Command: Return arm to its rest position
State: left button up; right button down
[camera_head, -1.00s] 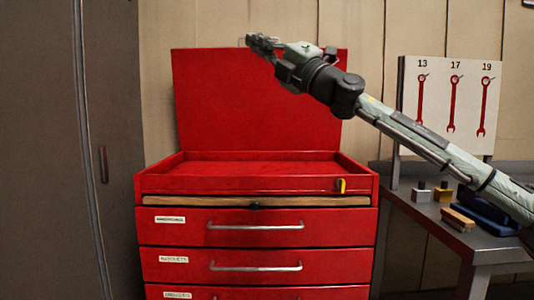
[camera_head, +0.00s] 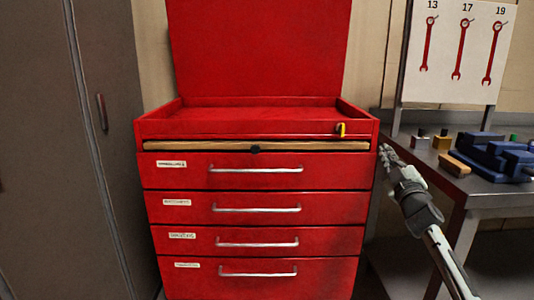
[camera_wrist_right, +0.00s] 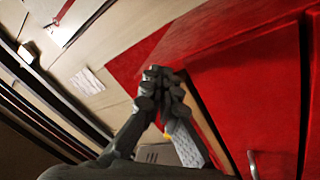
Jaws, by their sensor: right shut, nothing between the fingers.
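My right gripper (camera_head: 386,153) is at the right edge of the red tool chest (camera_head: 254,262) in the head view, low beside its upper drawers. In the right wrist view its two fingers (camera_wrist_right: 163,80) meet at the tips, shut, with nothing between them. The red chest front (camera_wrist_right: 245,95) fills the right of that view. My right arm reaches in from the lower right of the head view. My left gripper is in neither current view.
The chest's lid is up and its top tray is open; the drawers look closed. A grey workbench (camera_head: 488,188) with a blue vise (camera_head: 495,155), a brush (camera_head: 454,164) and small blocks stands at right. A wrench board (camera_head: 455,85) is behind it. A grey cabinet (camera_head: 60,160) is at left.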

jog(key=d+f+m+g+h, duration=0.4)
jog(key=d+f+m+h, duration=0.1)
jog(key=d+f, duration=0.2)
jog(key=s+f+m+g, duration=0.1)
jog(key=s+f+g, duration=0.2)
jog(key=f, duration=0.3)
jog(key=s+f+m+g+y, duration=0.1)
jog(key=s+f+m+g, duration=0.15)
jog(key=f, duration=0.35)
jog(key=s+f+g, duration=0.3)
jog(key=f+g, duration=0.1)
jog(key=f, duration=0.2)
jog(key=s+a+f+y, duration=0.1)
jog(key=s+a+f, duration=0.3)
jog(key=s+f, duration=0.7)
jog(key=s+a+f+g, duration=0.1)
jog(key=s+a+f, duration=0.2)
jog(key=s, duration=0.7)
jog(key=s+a+f+g+y, duration=0.1)
jog(key=s+a+f+g, duration=0.1)
jog(key=s+f, duration=0.5)
jog(key=s+a+f+g, duration=0.2)
jog(key=s+a+f, duration=0.2)
jog(key=s, duration=0.9)
jog(key=shift+s+f+n+y, duration=0.25)
jog(key=shift+f+n+y, duration=0.2)
jog(key=shift+f, duration=0.5)
